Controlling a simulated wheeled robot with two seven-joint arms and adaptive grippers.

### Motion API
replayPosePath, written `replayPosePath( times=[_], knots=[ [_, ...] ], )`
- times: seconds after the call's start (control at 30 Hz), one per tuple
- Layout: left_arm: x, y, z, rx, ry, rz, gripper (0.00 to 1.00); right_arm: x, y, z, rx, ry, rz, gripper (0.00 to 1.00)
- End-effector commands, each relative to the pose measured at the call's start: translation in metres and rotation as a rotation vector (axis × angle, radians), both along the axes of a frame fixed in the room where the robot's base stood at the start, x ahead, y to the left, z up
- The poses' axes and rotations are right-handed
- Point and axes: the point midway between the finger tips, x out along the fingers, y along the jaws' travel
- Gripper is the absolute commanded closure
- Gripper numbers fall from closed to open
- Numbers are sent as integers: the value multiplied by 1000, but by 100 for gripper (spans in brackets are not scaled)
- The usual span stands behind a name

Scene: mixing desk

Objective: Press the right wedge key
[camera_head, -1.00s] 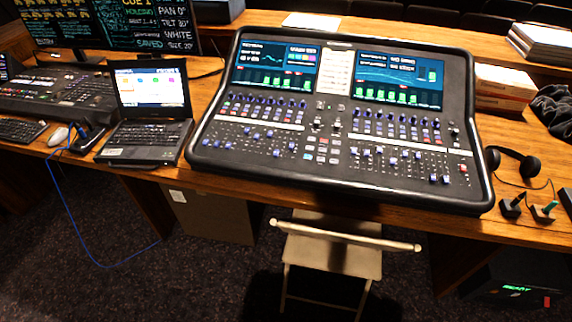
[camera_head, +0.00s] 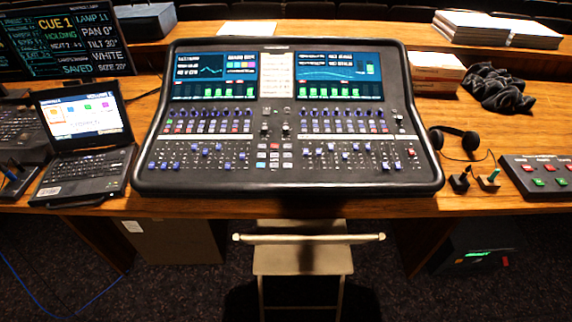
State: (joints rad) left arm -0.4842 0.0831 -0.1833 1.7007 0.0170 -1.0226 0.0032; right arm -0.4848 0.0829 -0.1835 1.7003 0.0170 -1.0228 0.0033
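Neither of my grippers is in view. A small dark key box (camera_head: 510,168) with red and green keys lies on the desk at the right edge of the head view, partly cut off by the frame. A red key (camera_head: 526,169) and a green key (camera_head: 538,182) are among those showing. Its labels are too small to read. The large mixing console (camera_head: 285,186) stands in the middle, with many small keys, knobs and faders below two lit screens. I cannot tell which key is the right wedge key.
Headphones (camera_head: 455,140) and two small stick-like items (camera_head: 488,180) lie between console and key box. A laptop (camera_head: 85,170) stands at the left. Paper stacks (camera_head: 435,75) and dark cloth (camera_head: 497,90) lie behind at the right. A pale folding chair (camera_head: 303,258) stands in front.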

Motion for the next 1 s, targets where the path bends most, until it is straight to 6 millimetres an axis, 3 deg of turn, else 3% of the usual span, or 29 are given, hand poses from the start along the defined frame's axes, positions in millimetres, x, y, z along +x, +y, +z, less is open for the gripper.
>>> replayPosePath(
  times=[0.5, 1.0],
  knots=[
    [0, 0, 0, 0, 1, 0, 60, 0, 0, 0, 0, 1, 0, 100],
    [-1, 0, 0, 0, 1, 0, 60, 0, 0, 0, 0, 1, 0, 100]
  ],
)
